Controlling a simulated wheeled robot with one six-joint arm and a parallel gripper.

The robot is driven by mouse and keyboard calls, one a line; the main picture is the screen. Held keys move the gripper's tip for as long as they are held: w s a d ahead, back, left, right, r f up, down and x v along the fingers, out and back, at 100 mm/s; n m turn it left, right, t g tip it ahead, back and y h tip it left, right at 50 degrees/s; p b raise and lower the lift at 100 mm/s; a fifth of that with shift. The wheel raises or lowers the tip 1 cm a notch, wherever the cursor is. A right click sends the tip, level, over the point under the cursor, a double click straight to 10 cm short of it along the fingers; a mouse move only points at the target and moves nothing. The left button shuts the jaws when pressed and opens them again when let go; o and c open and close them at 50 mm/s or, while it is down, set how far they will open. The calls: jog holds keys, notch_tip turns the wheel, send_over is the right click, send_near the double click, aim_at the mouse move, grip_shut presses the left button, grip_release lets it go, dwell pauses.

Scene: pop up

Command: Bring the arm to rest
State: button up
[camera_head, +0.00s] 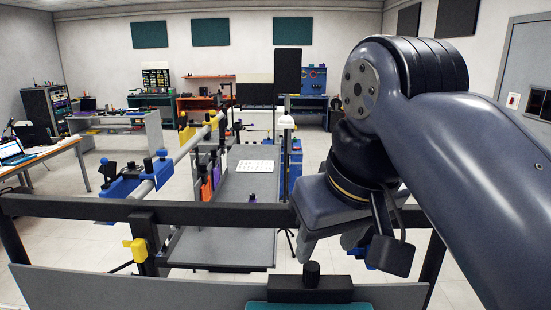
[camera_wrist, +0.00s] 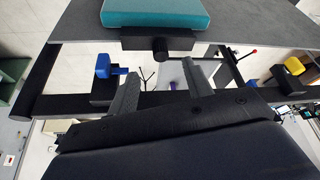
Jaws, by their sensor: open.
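My gripper (camera_head: 330,242) hangs from the dark blue arm at the right of the head view, with its fingers pointing down. It is above the dark rail and behind the grey panel's edge. In the wrist view my gripper (camera_wrist: 162,70) shows two grey fingers spread apart with nothing between them. A black block with a round knob (camera_wrist: 159,44) lies beyond the fingertips, in front of a teal pad. How far the fingertips are from the rail is hard to tell.
The dark rail (camera_head: 85,207) crosses in front, with a yellow clamp (camera_head: 138,249) on it. A grey panel (camera_head: 200,295) and teal pad (camera_head: 320,307) are nearest. A grey table (camera_head: 235,215) stands beyond.

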aim_at(315, 271)
jog(key=x, duration=0.6)
jog(key=shift+f, duration=0.2)
jog(key=shift+w+r+p, duration=0.1)
jog(key=shift+r+p, duration=0.6)
jog(key=shift+p, duration=0.05)
jog(key=shift+s, duration=0.45)
jog(key=shift+w+f, duration=0.1)
